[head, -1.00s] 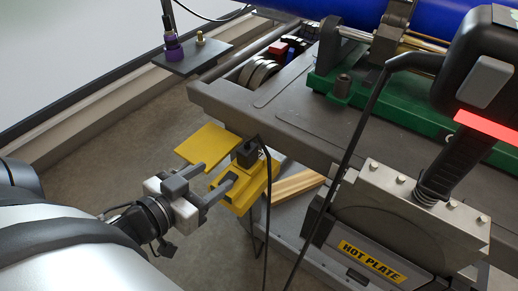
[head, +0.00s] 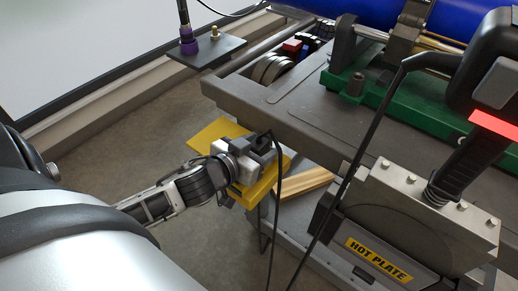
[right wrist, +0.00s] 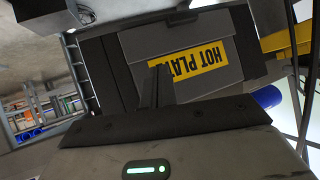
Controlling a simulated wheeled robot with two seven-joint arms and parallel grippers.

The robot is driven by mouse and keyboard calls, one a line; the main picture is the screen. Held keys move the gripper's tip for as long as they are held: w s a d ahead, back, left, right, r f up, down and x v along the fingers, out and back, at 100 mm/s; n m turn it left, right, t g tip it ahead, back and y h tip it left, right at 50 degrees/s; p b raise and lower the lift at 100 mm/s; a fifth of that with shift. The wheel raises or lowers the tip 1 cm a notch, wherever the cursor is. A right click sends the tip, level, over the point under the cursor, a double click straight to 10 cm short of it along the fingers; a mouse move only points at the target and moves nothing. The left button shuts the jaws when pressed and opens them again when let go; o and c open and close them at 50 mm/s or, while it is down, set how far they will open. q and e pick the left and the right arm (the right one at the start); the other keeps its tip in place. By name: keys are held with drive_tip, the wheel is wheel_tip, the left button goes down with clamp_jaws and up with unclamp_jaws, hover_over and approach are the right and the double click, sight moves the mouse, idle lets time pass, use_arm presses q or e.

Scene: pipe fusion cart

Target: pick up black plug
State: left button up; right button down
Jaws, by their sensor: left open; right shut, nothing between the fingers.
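The black plug (head: 263,139) is at the yellow holder (head: 262,190) below the cart's near corner, in the head view. A black cable hangs down from it. My left gripper (head: 264,155) is open and right at the plug, with its fingers around or beside it; I cannot tell which. The gripper hides much of the plug and part of the holder. My right gripper (right wrist: 157,84) shows in the right wrist view, shut and empty, in front of the hot plate case (right wrist: 200,60).
The grey cart top (head: 300,110) lies just above and right of the left gripper. The hot plate unit (head: 385,225) stands at the right, with a black cable crossing before it. A dark plate with a purple fitting (head: 188,45) is at the upper left. Floor is clear at the left.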

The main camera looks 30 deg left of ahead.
use_arm(q)
drive_tip(key=shift+x, duration=0.8)
drive_tip(key=c, duration=1.1)
drive_tip(key=shift+r, duration=0.1)
